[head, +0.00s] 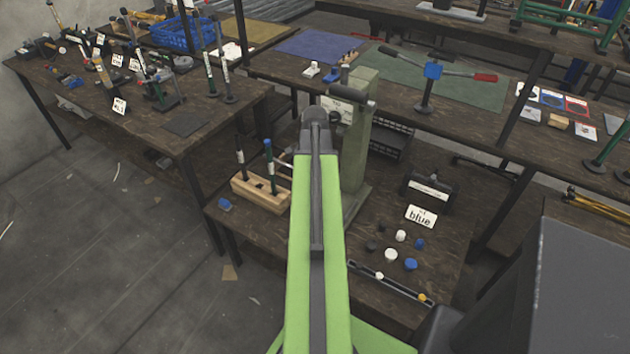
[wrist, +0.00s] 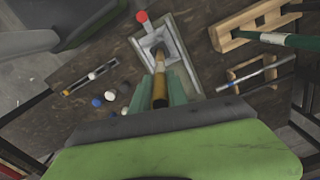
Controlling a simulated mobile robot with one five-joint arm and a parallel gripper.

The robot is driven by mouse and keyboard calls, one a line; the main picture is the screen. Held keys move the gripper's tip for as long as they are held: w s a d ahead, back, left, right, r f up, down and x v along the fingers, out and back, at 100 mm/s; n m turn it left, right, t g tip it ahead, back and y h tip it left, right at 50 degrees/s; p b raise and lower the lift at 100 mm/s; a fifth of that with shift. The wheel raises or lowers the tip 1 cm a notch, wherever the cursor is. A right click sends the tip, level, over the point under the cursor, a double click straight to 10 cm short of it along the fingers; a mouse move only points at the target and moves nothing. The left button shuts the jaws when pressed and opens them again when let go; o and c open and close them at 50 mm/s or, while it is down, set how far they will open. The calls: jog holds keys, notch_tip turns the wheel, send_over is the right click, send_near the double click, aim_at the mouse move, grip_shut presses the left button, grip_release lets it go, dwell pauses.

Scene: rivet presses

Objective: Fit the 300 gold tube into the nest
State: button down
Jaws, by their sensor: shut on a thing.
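In the wrist view my gripper (wrist: 163,92) is shut on a slim gold tube (wrist: 160,88) that points away from the camera. Its far end lies over the near part of a grey square fitting, which looks like the nest (wrist: 172,45), on the press's pale base plate (wrist: 188,72). I cannot tell whether the tube's end is above the nest, touching it or inside it. No "300" mark is readable on the tube. In the head view my arm hides the gripper, tube and nest; the green press column (head: 357,150) rises just right of it.
A red ball knob (wrist: 142,17) is beside the nest. A wooden tool rack (head: 246,193) stands left of the press.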

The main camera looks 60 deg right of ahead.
jog(key=shift+f+b, duration=1.35)
jog(key=shift+f, duration=0.1)
jog(key=c, duration=1.2)
grip_release()
jog(key=shift+r, duration=0.15)
notch_tip(320, 180, up, 12)
jog(key=p, duration=1.2)
